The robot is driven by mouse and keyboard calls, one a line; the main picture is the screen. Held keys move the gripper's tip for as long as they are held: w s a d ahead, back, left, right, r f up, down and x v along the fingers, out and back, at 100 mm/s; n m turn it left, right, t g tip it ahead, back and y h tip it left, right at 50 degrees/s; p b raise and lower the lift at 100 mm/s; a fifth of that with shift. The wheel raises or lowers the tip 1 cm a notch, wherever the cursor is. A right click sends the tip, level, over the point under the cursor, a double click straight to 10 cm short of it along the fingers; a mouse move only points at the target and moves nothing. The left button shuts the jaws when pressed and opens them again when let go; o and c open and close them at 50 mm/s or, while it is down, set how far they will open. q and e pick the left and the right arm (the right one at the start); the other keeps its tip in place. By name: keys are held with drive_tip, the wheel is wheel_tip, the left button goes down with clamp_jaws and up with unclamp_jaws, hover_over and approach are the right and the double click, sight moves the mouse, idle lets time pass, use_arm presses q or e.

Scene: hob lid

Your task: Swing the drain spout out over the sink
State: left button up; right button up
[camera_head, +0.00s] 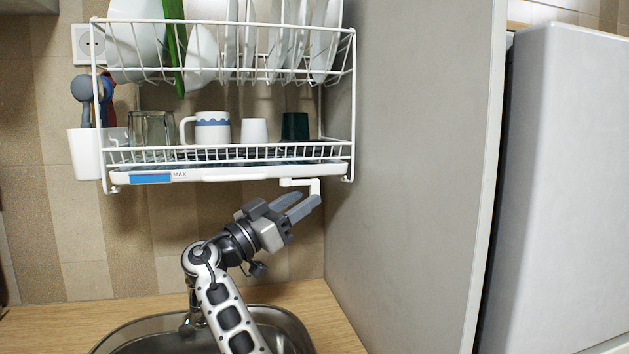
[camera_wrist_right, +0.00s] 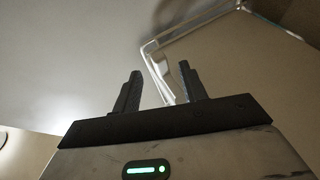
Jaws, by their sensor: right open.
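The white drain spout (camera_head: 300,183) sticks out under the right end of the rack's drip tray (camera_head: 240,174). It runs right and its end bends down close to the grey side panel. My right gripper (camera_head: 306,199) is open, just below and beside the bent end. In the right wrist view the spout (camera_wrist_right: 160,68) shows between the two open fingers (camera_wrist_right: 160,80); I cannot tell whether they touch it. The steel sink (camera_head: 291,324) lies in the counter below, lower and to the left of the spout end. My left gripper is not in view.
The white wire rack (camera_head: 353,110) holds plates above and a glass (camera_head: 152,129), a mug (camera_head: 207,128) and cups on its lower shelf. A white utensil holder (camera_head: 84,152) hangs at its left. The grey panel (camera_head: 415,180) bounds the right side closely. The wall space left of my arm is clear.

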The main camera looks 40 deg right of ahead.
sight(310, 193)
drive_tip(key=p+x, duration=0.1)
drive_tip(key=x, duration=0.2)
drive_tip(key=shift+d+r, duration=0.2)
drive_tip(key=shift+d, duration=0.1)
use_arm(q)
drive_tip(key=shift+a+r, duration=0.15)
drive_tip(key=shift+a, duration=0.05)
use_arm(e)
drive_tip(key=shift+d, duration=0.3)
drive_tip(key=shift+c, duration=0.2)
